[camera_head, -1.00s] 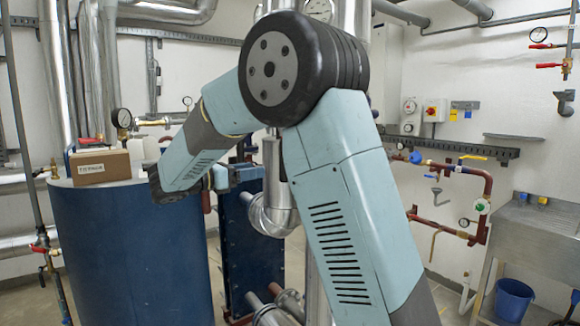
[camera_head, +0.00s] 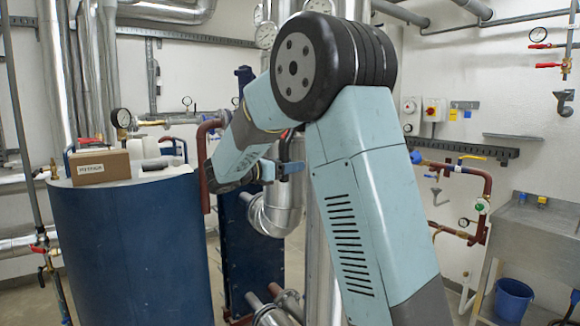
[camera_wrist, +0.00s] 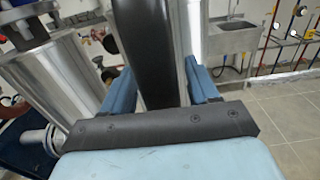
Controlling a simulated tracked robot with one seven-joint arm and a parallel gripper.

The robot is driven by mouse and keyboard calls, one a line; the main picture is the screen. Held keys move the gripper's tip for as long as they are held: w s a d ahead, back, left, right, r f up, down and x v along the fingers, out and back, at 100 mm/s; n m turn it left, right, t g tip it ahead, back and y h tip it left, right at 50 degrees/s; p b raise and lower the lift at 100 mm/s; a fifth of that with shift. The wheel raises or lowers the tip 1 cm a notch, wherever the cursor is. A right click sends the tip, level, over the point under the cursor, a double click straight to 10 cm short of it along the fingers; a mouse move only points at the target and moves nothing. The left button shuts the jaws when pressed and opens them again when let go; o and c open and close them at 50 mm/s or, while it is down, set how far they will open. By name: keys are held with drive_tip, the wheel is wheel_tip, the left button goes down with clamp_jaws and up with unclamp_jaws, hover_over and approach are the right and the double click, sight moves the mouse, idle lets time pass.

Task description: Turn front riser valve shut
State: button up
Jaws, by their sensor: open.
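My gripper (camera_head: 282,169) is in front of the silver riser pipe (camera_head: 285,205) in the head view, partly hidden by my arm. In the wrist view its two blue fingers (camera_wrist: 155,92) stand apart, one on each side of a dark upright bar (camera_wrist: 147,45). This bar looks like a valve lever, but I cannot tell for certain that it is the front riser valve's. The dark bar also shows at the fingers in the head view (camera_head: 287,146). I cannot tell whether either finger touches it. The valve body is not clearly visible.
A blue tank (camera_head: 140,250) with a cardboard box (camera_head: 100,166) on top stands at left. The blue plate exchanger (camera_head: 248,265) and dark red pipe (camera_head: 203,165) are close to my arm. A sink (camera_head: 540,225) and blue bucket (camera_head: 514,299) are at right, beyond open floor.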

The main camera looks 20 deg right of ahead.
clamp_jaws()
idle(0.6)
